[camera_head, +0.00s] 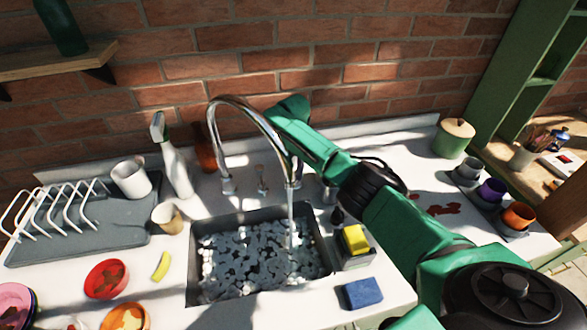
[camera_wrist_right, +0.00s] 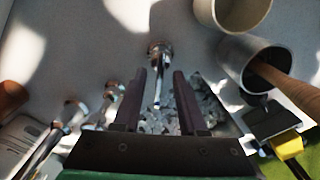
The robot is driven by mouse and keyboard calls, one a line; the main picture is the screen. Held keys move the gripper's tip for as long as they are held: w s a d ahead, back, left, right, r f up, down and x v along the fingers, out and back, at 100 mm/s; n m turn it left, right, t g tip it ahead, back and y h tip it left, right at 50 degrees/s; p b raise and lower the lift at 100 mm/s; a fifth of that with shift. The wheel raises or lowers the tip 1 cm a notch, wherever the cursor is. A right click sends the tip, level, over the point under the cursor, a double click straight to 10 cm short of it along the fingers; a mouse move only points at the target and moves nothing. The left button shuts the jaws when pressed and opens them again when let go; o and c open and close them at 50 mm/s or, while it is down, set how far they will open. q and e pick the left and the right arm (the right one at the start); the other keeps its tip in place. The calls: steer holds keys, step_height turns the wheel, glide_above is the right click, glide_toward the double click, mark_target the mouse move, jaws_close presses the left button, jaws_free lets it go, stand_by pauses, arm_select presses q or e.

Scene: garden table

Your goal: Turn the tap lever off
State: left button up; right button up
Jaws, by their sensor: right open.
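The chrome tap (camera_head: 240,101) arches over the sink, and a stream of water (camera_head: 290,218) falls from its spout. In the right wrist view a chrome lever (camera_wrist_right: 160,52) on a round base lies ahead of my right gripper (camera_wrist_right: 159,74). Its arm runs down between the two dark, open fingers. I cannot tell whether either finger touches it. In the head view my right arm reaches in from the lower right behind the spout, and its gripper is hidden there. My left gripper is not in view.
The grey sink (camera_head: 192,270) holds foamy water. A spray bottle (camera_head: 176,168) and white cup (camera_head: 131,180) stand left of it. A yellow sponge (camera_head: 355,238) and blue sponge (camera_head: 362,293) are at its right. A brush holder (camera_wrist_right: 235,62) stands right of my gripper.

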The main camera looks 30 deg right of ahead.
steer(key=shift+f, duration=0.35)
jaws_close()
steer(key=shift+m, duration=0.3)
steer(key=m, duration=0.3)
steer(key=shift+w+a+m, duration=0.1)
steer(key=shift+w+m, duration=0.15)
steer(key=shift+m, duration=0.05)
steer(key=shift+w+m+b, duration=0.2)
steer(key=shift+m+b, duration=0.4)
steer(key=shift+m, duration=1.6)
steer(key=shift+r, duration=0.1)
jaws_free()
